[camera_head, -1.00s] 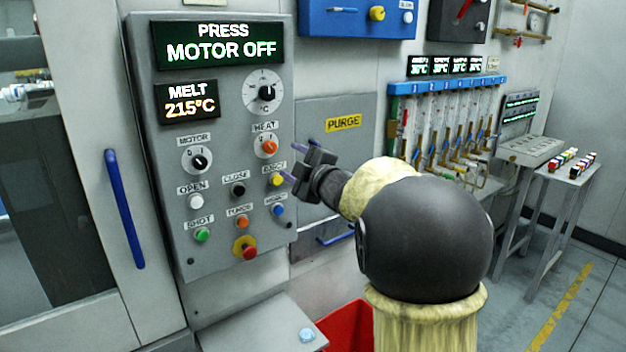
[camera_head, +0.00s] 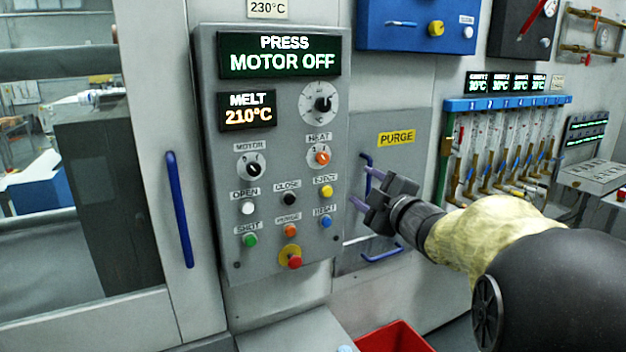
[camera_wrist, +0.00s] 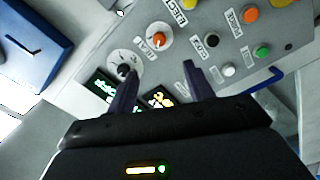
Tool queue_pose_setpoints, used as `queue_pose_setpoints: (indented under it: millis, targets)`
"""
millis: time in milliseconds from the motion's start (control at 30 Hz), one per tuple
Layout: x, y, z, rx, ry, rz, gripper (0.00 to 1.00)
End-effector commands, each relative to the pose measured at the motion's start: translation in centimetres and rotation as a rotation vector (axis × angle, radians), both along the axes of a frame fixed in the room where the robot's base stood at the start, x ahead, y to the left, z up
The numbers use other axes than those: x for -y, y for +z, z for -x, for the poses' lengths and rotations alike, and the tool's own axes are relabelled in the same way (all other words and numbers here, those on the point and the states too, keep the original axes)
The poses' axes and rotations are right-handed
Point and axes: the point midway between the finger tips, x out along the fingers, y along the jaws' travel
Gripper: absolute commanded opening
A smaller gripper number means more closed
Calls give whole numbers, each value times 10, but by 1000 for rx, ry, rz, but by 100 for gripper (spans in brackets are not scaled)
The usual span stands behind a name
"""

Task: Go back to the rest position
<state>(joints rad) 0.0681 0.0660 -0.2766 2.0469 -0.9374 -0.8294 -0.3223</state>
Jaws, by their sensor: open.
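My gripper (camera_head: 366,190) is open and empty. In the head view it is in front of the purge door, just right of the grey control panel (camera_head: 228,180), apart from its buttons. Its two purple fingers point left toward the panel. In the wrist view the spread fingers (camera_wrist: 160,88) show against the panel, with the orange heat knob (camera_wrist: 160,37) beyond them. The press display (camera_head: 278,54) reads MOTOR OFF and the melt display (camera_head: 247,110) reads 210°C. The heat knob also shows in the head view (camera_head: 321,157).
A blue door handle (camera_head: 180,210) stands left of the panel. The purge door (camera_head: 400,160) has blue handles close behind my gripper. A red bin (camera_head: 395,338) is below. Flow tubes under a blue manifold (camera_head: 505,102) are on the right wall. A blue box (camera_head: 415,22) hangs above.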

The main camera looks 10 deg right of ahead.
Motion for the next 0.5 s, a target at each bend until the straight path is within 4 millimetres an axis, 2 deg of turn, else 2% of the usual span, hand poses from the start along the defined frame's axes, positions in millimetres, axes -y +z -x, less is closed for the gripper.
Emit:
queue_pose_setpoints:
  millis: [133, 267, 367, 500]
  targets:
    - [3, -11, 1, -101, -85, -92, 52]
    - [8, -42, 11, -289, -231, -245, 52]
    - [8, -75, 32, -469, -363, -370, 52]
    - [-2, -124, 79, -741, -546, -526, 52]
